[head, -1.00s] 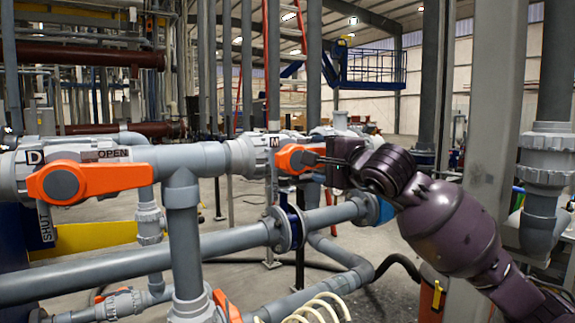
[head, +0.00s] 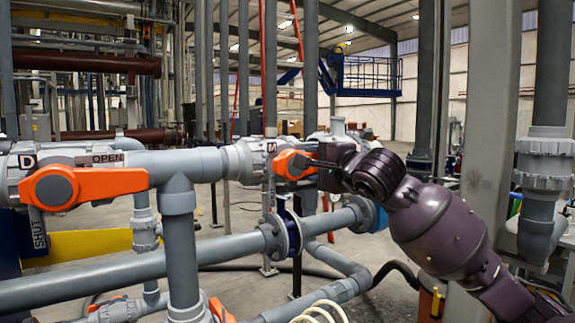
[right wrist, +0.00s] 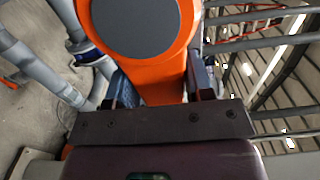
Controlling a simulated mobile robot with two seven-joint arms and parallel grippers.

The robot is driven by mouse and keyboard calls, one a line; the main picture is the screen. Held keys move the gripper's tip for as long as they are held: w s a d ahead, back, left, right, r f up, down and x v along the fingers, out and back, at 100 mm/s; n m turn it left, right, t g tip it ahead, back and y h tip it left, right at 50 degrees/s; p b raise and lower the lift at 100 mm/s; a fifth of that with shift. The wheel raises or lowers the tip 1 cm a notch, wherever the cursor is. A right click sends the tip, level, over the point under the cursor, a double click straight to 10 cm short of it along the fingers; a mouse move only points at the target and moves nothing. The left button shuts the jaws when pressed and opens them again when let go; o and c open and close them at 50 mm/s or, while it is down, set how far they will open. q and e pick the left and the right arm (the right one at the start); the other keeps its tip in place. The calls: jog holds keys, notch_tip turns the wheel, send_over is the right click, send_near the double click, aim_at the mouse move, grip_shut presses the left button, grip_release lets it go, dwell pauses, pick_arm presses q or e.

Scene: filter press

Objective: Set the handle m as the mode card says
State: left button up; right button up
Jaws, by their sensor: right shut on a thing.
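The orange handle m (head: 287,163) sits on the grey valve under the small M tag (head: 271,147), near the middle of the head view. It points to the right, about level. My right gripper (head: 318,166) is shut on its outer end. In the right wrist view the handle's orange lever (right wrist: 160,82) runs between the two fingers of my right gripper (right wrist: 158,92), below its round grey hub. No mode card can be made out. My left gripper is not in view.
Another orange handle (head: 90,185), by a D tag, lies level toward its OPEN label (head: 104,158); a SHUT label (head: 39,230) is below. Grey pipes (head: 150,262) cross below the valves. A grey column (head: 490,130) stands behind my right arm.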

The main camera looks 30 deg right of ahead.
jog(key=f+m, duration=0.2)
jog(key=m, duration=0.1)
jog(key=shift+a, duration=0.15)
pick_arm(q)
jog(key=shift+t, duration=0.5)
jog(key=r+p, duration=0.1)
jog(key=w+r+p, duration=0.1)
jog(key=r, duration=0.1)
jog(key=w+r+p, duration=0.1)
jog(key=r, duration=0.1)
pick_arm(e)
jog(key=a+f+m, duration=0.4)
jog(key=a+m, duration=0.2)
jog(key=m, duration=0.9)
jog(key=shift+s+m, duration=0.25)
jog(key=shift+m, duration=0.15)
jog(key=shift+a, duration=0.1)
